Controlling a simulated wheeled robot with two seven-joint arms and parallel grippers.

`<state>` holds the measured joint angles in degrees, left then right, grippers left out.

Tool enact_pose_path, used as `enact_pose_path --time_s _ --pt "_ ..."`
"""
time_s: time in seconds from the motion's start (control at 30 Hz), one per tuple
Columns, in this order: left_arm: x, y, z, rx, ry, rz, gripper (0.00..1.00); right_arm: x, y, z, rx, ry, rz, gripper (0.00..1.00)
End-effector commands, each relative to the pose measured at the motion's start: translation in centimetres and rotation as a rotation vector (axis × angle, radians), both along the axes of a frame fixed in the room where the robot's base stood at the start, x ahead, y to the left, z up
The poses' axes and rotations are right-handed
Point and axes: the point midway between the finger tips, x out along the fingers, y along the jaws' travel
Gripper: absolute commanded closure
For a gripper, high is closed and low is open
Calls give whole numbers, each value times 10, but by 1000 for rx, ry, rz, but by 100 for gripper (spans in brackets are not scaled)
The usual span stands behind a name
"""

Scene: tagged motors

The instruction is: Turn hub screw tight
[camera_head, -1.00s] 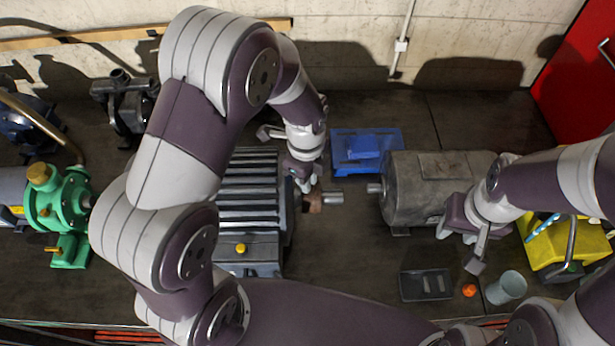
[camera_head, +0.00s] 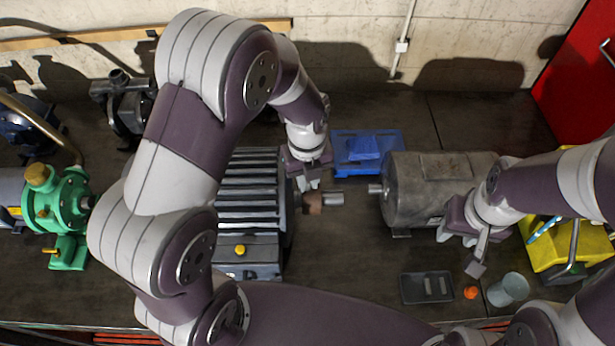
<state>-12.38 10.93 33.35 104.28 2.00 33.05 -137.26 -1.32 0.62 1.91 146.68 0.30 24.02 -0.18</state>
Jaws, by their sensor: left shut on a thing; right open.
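A copper-brown hub (camera_head: 314,203) sits on the steel shaft (camera_head: 334,198) of the ribbed dark motor (camera_head: 250,200). A separate hub screw is too small to make out. My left gripper (camera_head: 310,184) points down right at the hub from above. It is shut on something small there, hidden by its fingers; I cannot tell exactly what. My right gripper (camera_head: 459,252) is open and empty, in front of the right end of the plain grey motor (camera_head: 435,190).
A blue stand (camera_head: 366,150) is behind the shafts. A black tray (camera_head: 426,287), orange ball (camera_head: 471,293) and grey cup (camera_head: 509,289) lie at front right. A green pump (camera_head: 70,205) stands left, a yellow machine (camera_head: 555,245) right. The bench between the motors' front parts is clear.

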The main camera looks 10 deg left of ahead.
Motion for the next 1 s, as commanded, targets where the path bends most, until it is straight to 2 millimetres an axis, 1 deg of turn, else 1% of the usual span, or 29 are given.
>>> enact_pose_path --time_s 0.03,0.43,1.0 --pt "3 0 3 -2 -9 -9 100 0 0 0 0 0 0 58" --pt "3 0 3 -2 -11 -50 100 0 0 0 0 0 0 58" --pt "3 0 3 -3 -11 -63 100 0 0 0 0 0 0 58"
